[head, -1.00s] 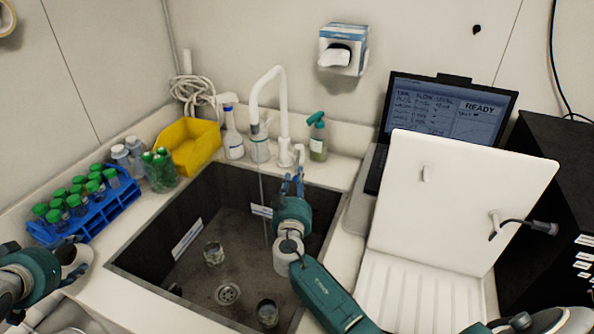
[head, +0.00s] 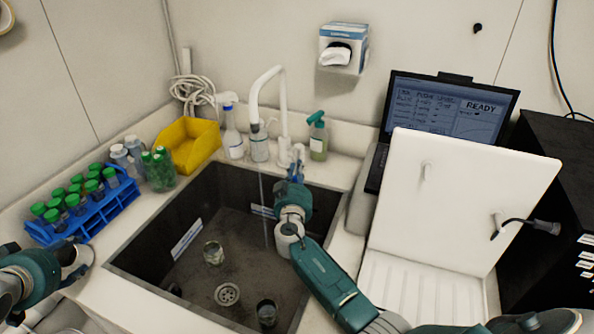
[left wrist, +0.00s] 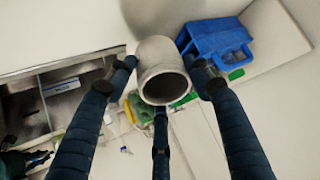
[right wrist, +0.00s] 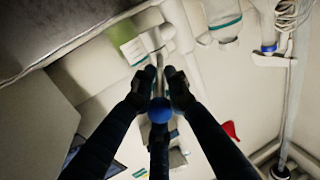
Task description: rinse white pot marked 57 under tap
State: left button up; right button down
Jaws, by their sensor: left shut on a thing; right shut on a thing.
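The white pot (left wrist: 163,70) is between the fingers of my left gripper (left wrist: 165,68), its round mouth facing the wrist camera; no number is legible on it. In the head view my left gripper (head: 78,262) holds it at the left edge, left of the sink (head: 140,232). The white tap (head: 268,88) arches over the back of the sink. A thin stream of water (head: 263,205) falls from it into the basin. My right gripper (head: 297,165) is at the tap's base, shut on a slim lever with a blue ball end (right wrist: 160,110).
Two small glass vessels, one clear (head: 213,252) and one dark (head: 267,313), stand on the sink floor by the drain (head: 227,294). A blue rack (head: 100,212), yellow bin (head: 190,145) and bottles (head: 233,140) line the sink's left and back edges. A laptop (head: 450,105) stands right.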

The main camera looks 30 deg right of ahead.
jog(key=shift+f, duration=0.15)
pick_arm(q)
jog(key=shift+f, duration=0.15)
pick_arm(e)
jog(key=shift+s+d+f, duration=0.15)
jog(key=shift+d, duration=0.1)
pick_arm(q)
jog(key=shift+f+b, duration=0.35)
jog(key=shift+b, duration=0.2)
jog(key=shift+f+b, duration=0.45)
pick_arm(e)
jog(key=d+n+t+y, duration=0.1)
jog(key=y, duration=0.1)
jog(key=s+d+n+y, duration=0.1)
jog(key=y, duration=0.1)
jog(key=shift+n+t, duration=0.3)
jog(key=shift+t, duration=0.1)
pick_arm(q)
jog(key=shift+a, duration=0.1)
pick_arm(e)
jog(key=shift+a, duration=0.1)
jog(key=c, duration=1.8)
grip_release()
jog(key=shift+c, duration=0.2)
